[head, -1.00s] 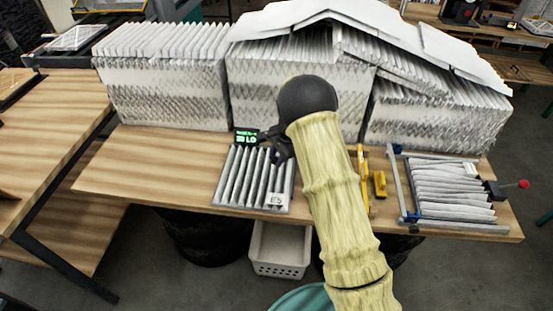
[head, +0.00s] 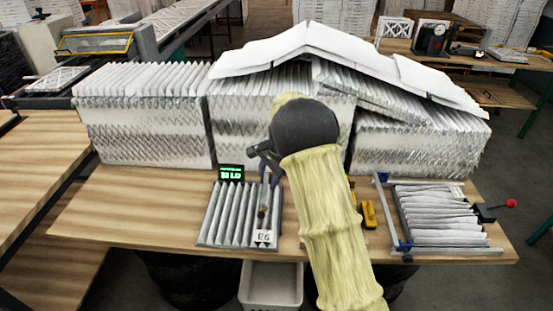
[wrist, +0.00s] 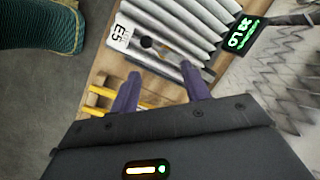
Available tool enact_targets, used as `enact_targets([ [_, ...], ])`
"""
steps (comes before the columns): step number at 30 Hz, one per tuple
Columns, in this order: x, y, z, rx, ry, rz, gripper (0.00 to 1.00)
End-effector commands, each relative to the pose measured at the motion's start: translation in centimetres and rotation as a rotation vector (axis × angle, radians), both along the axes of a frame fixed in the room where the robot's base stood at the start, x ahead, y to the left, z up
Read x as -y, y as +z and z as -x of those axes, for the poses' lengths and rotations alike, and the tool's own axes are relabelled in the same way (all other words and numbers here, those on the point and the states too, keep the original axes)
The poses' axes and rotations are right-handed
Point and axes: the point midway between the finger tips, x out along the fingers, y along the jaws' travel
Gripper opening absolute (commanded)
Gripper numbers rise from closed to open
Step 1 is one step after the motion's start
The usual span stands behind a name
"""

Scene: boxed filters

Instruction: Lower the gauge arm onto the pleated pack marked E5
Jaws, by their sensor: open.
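The pleated pack marked E5 (head: 226,213) lies flat on the wooden bench, its white label (head: 264,238) at the near right corner. It also shows at the top of the wrist view (wrist: 183,22). A green-lit display (head: 231,173) stands behind it, reading LO after digits. A thin dark bar, apparently the gauge arm (head: 262,203), shows over the pack's right side; I cannot tell whether it touches the pleats. My gripper (head: 264,166) is over the pack's far right corner. In the wrist view its two purple fingers (wrist: 160,82) are apart with nothing visibly between them.
Tall stacks of pleated filters (head: 145,115) line the back of the bench, with loose white sheets (head: 300,48) on top. Yellow pieces (head: 368,214) lie right of the pack. A framed pleated pack (head: 435,212) with a red-knobbed lever is farther right. Bench left of E5 is clear.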

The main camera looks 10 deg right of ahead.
Motion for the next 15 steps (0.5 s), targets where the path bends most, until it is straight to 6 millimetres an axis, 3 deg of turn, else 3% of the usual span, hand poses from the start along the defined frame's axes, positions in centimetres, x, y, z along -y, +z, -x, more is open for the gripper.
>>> enact_targets([
  [9,1.8,6.0,0.4,0.005,-0.002,0.0,0.47],
  [15,2.5,8.7,0.6,0.004,-0.002,0.001,0.47],
])
